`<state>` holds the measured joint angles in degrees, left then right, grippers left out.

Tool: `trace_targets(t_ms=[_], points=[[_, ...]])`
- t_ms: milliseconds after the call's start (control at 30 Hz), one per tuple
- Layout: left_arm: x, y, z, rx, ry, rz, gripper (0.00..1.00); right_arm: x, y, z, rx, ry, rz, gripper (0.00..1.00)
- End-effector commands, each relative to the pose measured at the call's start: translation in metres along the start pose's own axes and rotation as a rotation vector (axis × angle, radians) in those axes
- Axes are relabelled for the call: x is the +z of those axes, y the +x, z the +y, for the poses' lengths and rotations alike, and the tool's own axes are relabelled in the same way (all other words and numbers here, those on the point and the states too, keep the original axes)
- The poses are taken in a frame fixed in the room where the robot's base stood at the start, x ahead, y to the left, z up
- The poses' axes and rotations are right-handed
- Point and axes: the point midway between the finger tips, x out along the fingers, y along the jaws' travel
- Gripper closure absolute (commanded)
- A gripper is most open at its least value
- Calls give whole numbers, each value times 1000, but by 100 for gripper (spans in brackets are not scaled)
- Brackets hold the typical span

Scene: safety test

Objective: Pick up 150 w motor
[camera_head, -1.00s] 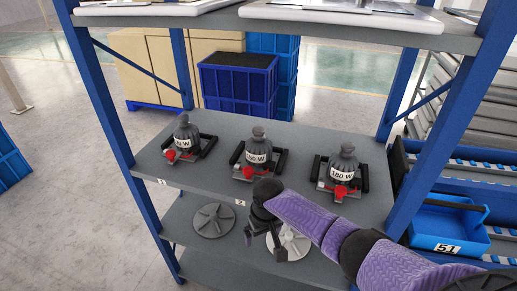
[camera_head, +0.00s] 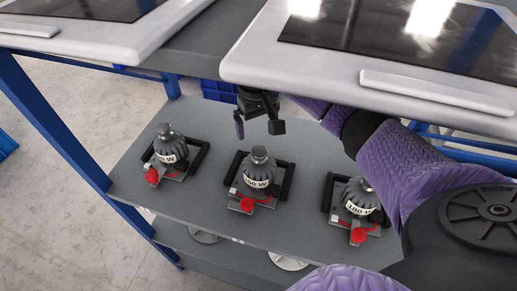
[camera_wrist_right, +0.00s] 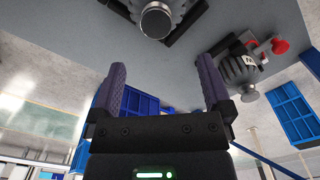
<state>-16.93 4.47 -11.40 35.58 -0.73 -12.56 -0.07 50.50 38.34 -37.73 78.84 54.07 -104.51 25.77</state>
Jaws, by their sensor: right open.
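Three dark grey motors with red connectors stand in a row on the grey shelf (camera_head: 128,182). The middle motor (camera_head: 257,172) has a partly readable label ending in "50 W". The left motor (camera_head: 170,148) has a label I cannot fully read. The right motor (camera_head: 358,197) reads 180 W. My right gripper (camera_head: 258,128) is open and empty, above and behind the middle motor, apart from it. In the right wrist view the open fingers (camera_wrist_right: 161,66) point toward a motor top (camera_wrist_right: 156,20), with another motor (camera_wrist_right: 240,68) to the right. My left gripper is not in view.
An upper shelf with white-framed dark panels (camera_head: 400,55) hangs close over my right arm. A blue rack post (camera_head: 55,120) stands at the left. Round discs (camera_head: 288,262) lie on the lower shelf. Black handles flank each motor.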

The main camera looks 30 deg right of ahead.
Motion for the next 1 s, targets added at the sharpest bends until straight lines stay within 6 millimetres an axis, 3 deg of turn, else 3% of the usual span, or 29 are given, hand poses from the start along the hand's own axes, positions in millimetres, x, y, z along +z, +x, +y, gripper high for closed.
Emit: trace_targets(t_ms=[100, 433, 533, 733, 1000], points=[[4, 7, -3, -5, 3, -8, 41, 1, 27, 0, 1, 0, -6, 0], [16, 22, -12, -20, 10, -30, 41, 0, 86, 8, 1, 1, -4, 0], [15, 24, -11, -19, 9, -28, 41, 0, 96, 8, 1, 0, -2, 0], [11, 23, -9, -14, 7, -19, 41, -1, 96, 8, 1, -1, -1, 0], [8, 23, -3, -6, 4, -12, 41, -1, 95, 8, 1, 0, -1, 55]])
